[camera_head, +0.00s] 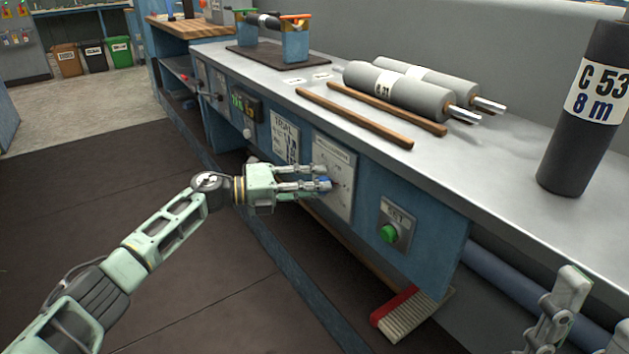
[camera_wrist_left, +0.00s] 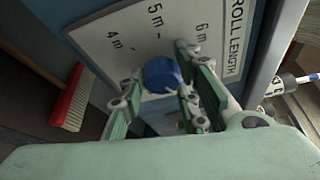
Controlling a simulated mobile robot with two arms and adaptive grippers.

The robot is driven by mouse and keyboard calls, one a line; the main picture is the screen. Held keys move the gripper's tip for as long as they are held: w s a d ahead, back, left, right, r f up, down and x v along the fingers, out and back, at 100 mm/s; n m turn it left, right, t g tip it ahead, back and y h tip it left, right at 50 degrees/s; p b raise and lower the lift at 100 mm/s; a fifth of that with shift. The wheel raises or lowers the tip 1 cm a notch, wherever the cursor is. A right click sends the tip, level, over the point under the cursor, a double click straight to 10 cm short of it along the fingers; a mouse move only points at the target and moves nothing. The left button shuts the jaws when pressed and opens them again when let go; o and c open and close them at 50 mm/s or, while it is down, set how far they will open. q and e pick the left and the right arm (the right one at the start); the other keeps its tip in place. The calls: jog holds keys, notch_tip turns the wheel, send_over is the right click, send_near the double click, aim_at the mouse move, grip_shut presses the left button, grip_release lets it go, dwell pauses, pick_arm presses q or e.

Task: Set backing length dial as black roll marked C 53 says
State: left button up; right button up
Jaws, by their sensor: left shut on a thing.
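The black roll (camera_head: 576,150) stands upright on the bench at the right; its white label reads "C 53" and "8 m". The dial is a blue knob (camera_wrist_left: 162,75) on a pale plate (camera_wrist_left: 120,22) marked "ROLL LENGTH", with 4 m, 5 m and 6 m legible; the rest of the scale is hidden by my fingers. In the head view the plate (camera_head: 343,195) is on the bench's blue front. My left gripper (camera_head: 322,185) is shut on the knob, fingers on either side. The knob's pointer cannot be made out. My right gripper (camera_head: 565,310) is partly in view at bottom right.
A green button (camera_head: 389,233) labelled "SET" is right of the dial plate. Two grey rolls (camera_head: 400,92) and two wooden bars (camera_head: 355,115) lie on the bench top. A red brush (camera_head: 405,312) is below. A small display (camera_head: 245,106) is further left on the front.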

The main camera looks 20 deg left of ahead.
pick_arm(q)
jog(key=shift+s+d+f+m, duration=0.1)
jog(key=shift+d+f+m, duration=0.1)
jog(key=shift+m, duration=0.4)
jog(key=shift+y+p, duration=0.3)
jog(key=shift+a, duration=0.1)
jog(key=o, duration=1)
jog(key=shift+r, duration=0.1)
jog(key=v, duration=1.1)
jog(key=shift+a+r, duration=0.15)
jog(key=shift+a, duration=0.3)
